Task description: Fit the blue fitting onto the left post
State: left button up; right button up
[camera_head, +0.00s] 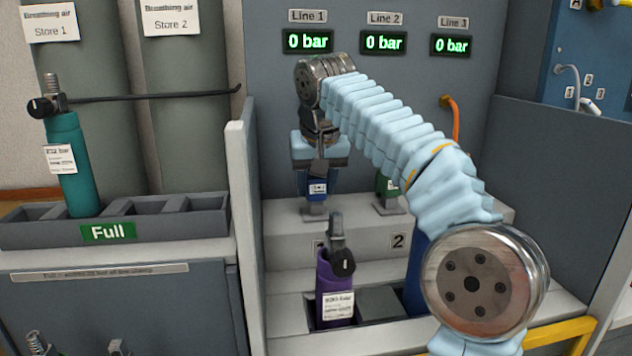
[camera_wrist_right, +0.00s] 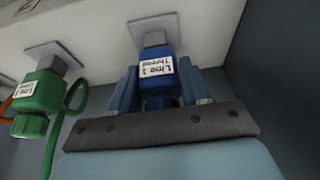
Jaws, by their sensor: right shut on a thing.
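The blue fitting (camera_head: 317,188) has a white label, which reads Line 1 in the right wrist view (camera_wrist_right: 158,72). My right gripper (camera_head: 319,178) comes down from above and is shut on it, with one finger on each side in the wrist view (camera_wrist_right: 160,92). The left post (camera_head: 314,212) is a grey metal stub on a square plate on the pale step. The fitting is in line with the post and appears to meet its top; no gap shows, but I cannot tell how deep it sits. My left gripper is not in view.
A green fitting (camera_head: 386,187) sits on the second post, with a hose beside it (camera_wrist_right: 62,130). A purple cylinder (camera_head: 335,285) stands in a bay in front of the step. A teal cylinder (camera_head: 72,165) stands in the Full rack (camera_head: 150,228). My right forearm covers the right side.

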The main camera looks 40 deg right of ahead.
jog(key=shift+f, duration=0.1)
jog(key=o, duration=1.3)
jog(key=p+v, duration=0.2)
jog(key=v, duration=1.2)
jog(key=shift+p, duration=0.4)
jog(key=shift+f, duration=0.1)
